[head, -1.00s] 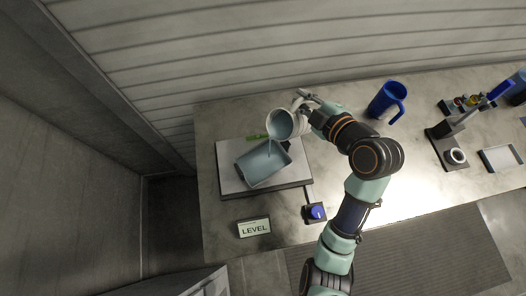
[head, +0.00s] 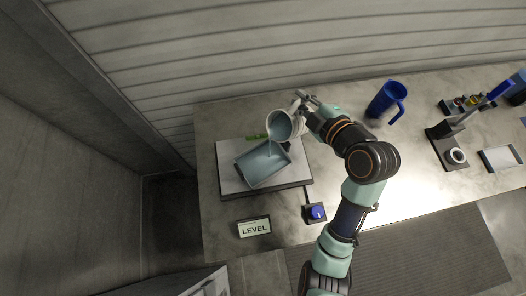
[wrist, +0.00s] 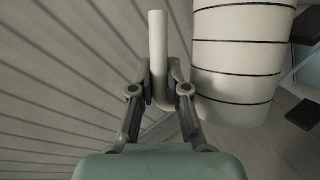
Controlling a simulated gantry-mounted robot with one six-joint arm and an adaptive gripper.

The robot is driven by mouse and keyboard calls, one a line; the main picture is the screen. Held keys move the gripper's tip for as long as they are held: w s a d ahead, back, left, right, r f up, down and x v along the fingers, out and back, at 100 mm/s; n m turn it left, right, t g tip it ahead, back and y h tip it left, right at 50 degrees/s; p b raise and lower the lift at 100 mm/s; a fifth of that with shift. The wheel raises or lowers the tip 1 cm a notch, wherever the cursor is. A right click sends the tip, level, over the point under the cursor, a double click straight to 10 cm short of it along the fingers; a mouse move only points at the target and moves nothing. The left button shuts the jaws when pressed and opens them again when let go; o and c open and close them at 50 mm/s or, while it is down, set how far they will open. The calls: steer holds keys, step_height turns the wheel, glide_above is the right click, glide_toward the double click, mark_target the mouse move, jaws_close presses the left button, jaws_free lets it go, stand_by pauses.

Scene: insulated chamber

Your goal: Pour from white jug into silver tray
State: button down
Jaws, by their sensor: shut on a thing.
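The white jug (head: 298,124) is tilted with its mouth toward the lower left, and blue-grey liquid shows inside it. A thin stream falls from its lip into the silver tray (head: 240,172), which holds the same liquid. The tray sits at an angle on a flat platform (head: 231,182). My gripper (wrist: 159,88) is shut on the jug's upright handle. The jug's banded body stands just right of the fingers in the wrist view (wrist: 238,60). In the head view my gripper (head: 306,108) is at the jug's right side, partly hidden by the wrist.
A sign reading LEVEL (head: 254,228) and a blue knob (head: 316,213) are at the table's front. A blue jug (head: 386,101) stands right of my wrist. A stand (head: 447,144), a small tray (head: 501,159) and small bottles are farther right. A ribbed wall runs behind.

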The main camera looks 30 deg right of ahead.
steer(key=shift+s+a+n+h, duration=0.1)
steer(key=shift+a+n+h, duration=0.3)
steer(key=shift+a+n, duration=0.1)
stand_by(1.8)
steer(key=d+m+y, duration=0.1)
steer(key=d, duration=0.1)
steer(key=w+d+m+y, duration=0.1)
steer(key=d+m, duration=0.1)
steer(key=shift+d+m+g+y, duration=0.3)
steer(key=shift+s+a+f, duration=0.1)
steer(key=shift+a, duration=0.25)
steer(key=shift+f, duration=0.1)
steer(key=w+d+f+m+y, duration=0.1)
steer(key=d+f+m+y, duration=0.2)
steer(key=d+f, duration=0.3)
step_height(320, 180, down, 5)
steer(key=shift+r+m+g+y, duration=0.1)
steer(key=shift+m+g+y, duration=0.25)
steer(key=shift+m, duration=0.35)
